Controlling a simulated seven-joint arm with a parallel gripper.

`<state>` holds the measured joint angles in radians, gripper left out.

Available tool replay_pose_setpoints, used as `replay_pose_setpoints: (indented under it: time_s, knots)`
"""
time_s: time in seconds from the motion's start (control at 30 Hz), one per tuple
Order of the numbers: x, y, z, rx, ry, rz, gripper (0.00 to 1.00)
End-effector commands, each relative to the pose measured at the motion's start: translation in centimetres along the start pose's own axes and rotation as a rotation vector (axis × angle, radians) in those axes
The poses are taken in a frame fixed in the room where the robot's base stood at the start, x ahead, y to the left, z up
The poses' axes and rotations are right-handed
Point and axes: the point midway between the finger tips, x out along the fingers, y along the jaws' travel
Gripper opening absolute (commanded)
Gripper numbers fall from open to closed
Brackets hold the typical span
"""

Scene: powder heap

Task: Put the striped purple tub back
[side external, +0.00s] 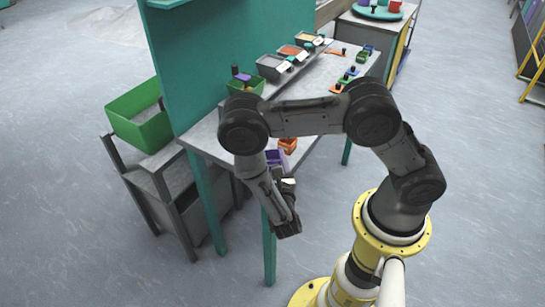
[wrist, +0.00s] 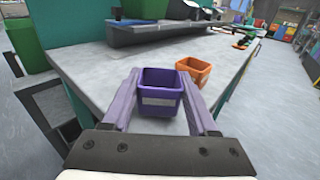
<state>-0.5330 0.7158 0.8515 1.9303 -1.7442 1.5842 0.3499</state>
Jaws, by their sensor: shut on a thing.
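The purple tub (wrist: 159,103) has a pale band across its front and is upright. It sits between the two purple fingers of my gripper (wrist: 160,76), which are shut on its sides. In the side view the tub (side external: 274,157) shows at the near end of the bench, partly hidden by my arm. I cannot tell whether its base touches the bench top. The inside of the tub looks empty from the wrist view, though its floor is not clear.
An orange tub (wrist: 193,70) stands on the bench (wrist: 90,62) just right of the purple one; it also shows in the side view (side external: 288,145). A teal panel (side external: 200,60) rises on the left. Grey trays (side external: 271,66) line a raised shelf. A green bin (side external: 140,117) stands left.

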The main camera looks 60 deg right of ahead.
Motion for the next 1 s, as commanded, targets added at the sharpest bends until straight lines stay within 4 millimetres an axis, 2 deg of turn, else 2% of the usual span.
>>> replay_pose_setpoints:
  time_s: [0.4, 0.43, 0.6, 0.8, 0.87, 1.0]
  knots:
    - [0.03, 0.0, -0.68, 0.0, 0.0, 0.0, 0.02]
    - [0.03, 0.01, -0.65, 0.0, -0.001, 0.0, 0.65]
    - [0.03, 0.0, -0.64, 0.0, 0.0, 0.0, 0.94]
    - [0.03, 0.01, -0.64, 0.0, 0.0, 0.0, 0.94]
    - [0.03, 0.0, -0.65, 0.0, 0.0, 0.0, 1.0]
    - [0.03, 0.0, -0.65, 0.0, 0.0, 0.0, 1.0]
